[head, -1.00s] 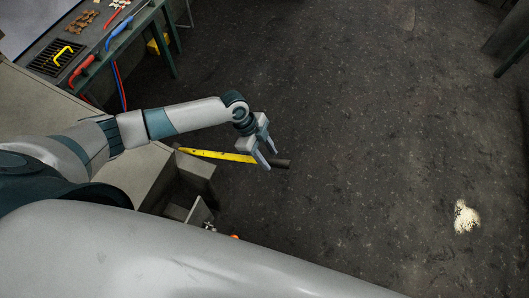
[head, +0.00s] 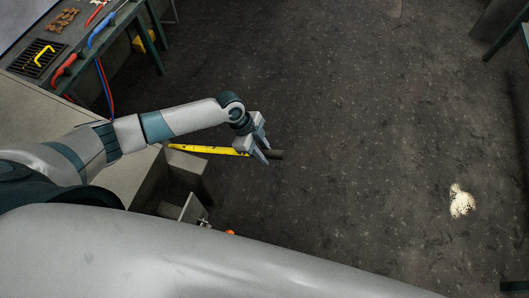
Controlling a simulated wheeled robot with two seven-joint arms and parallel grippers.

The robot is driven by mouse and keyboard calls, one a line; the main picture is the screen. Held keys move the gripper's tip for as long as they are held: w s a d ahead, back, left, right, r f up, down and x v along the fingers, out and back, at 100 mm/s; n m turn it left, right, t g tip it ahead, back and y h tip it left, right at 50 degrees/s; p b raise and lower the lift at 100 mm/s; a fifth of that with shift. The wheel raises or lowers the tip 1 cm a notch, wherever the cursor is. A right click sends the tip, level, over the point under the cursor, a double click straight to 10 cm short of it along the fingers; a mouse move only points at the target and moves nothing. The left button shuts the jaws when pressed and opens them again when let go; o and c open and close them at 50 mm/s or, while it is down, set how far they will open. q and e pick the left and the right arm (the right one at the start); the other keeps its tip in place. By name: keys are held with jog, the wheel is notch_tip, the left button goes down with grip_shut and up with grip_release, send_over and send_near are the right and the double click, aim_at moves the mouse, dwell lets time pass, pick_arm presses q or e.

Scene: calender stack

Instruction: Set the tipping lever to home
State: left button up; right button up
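The tipping lever (head: 207,150) is a long yellow bar with a dark rod-like end (head: 276,155). It sticks out to the right over the floor from a grey machine at the left. My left gripper (head: 263,150) is at the outer end of the lever, where yellow meets dark. Its two fingers are apart and overlap the bar in this view. I cannot tell whether they press on it. The lever's pivot is not clearly visible. My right gripper is not in view.
A workbench (head: 125,22) with tools and a black grate (head: 37,59) stands at the top left. A grey metal bracket (head: 192,208) and a small orange part (head: 230,232) sit below the lever. Dark floor with a pale spill (head: 462,201) is open at the right.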

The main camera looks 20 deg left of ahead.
pick_arm(q)
grip_shut()
jog(key=shift+r, duration=0.15)
jog(key=shift+w+a+r, duration=0.1)
jog(key=shift+w+r, duration=0.05)
jog(key=shift+r, duration=0.05)
jog(key=shift+a+r+h+p, duration=0.2)
jog(key=shift+a+r, duration=0.25)
jog(key=shift+r, duration=0.25)
jog(key=shift+a+r+h+p, duration=0.2)
jog(key=shift+a+r, duration=0.2)
jog(key=shift+r, duration=0.25)
jog(key=shift+v, duration=1)
jog(key=shift+r, duration=0.1)
